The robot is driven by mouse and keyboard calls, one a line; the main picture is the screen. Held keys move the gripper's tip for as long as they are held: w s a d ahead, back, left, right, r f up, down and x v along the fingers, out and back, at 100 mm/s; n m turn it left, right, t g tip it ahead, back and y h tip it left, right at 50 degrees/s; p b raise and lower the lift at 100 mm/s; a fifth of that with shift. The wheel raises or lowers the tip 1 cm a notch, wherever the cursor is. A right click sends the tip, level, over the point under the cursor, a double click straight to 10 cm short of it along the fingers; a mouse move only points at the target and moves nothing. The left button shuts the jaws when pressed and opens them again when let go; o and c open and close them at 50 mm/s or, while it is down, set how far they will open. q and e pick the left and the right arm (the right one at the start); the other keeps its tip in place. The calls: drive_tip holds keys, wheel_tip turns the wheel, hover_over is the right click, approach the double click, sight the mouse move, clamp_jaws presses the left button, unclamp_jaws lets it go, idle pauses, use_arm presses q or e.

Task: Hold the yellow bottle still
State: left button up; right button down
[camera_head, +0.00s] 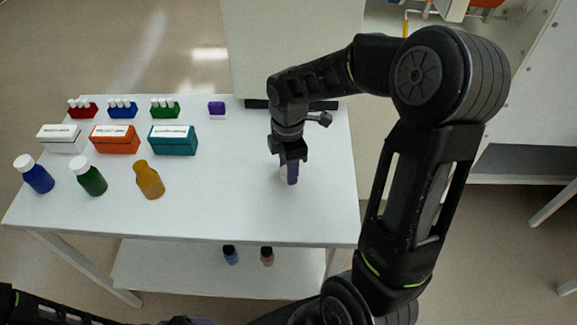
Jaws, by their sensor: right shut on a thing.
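The yellow bottle (149,181) is amber-yellow and stands on the white table, at the right end of a row of bottles. No gripper touches it. My right gripper (291,165) is over the right part of the table, well to the right of the yellow bottle. It is shut on a small pale thing (284,173), mostly hidden by the fingers. A purple part shows beside it, and I cannot tell whether it belongs to the finger. My left arm runs along the bottom edge. Only a dark and purple end (200,321) shows there, cut off by the frame.
A blue bottle (38,178) and a green bottle (91,180) stand left of the yellow one. Behind are white, orange (116,146) and teal (174,146) boxes, then small racks and a purple block (217,108). The table (225,205) is clear between the yellow bottle and my right gripper.

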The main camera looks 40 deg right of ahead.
drive_tip(key=shift+f, duration=0.1)
drive_tip(key=c, duration=0.9)
unclamp_jaws()
wheel_tip(320, 180, up, 12)
drive_tip(key=shift+r, duration=0.15)
idle(0.4)
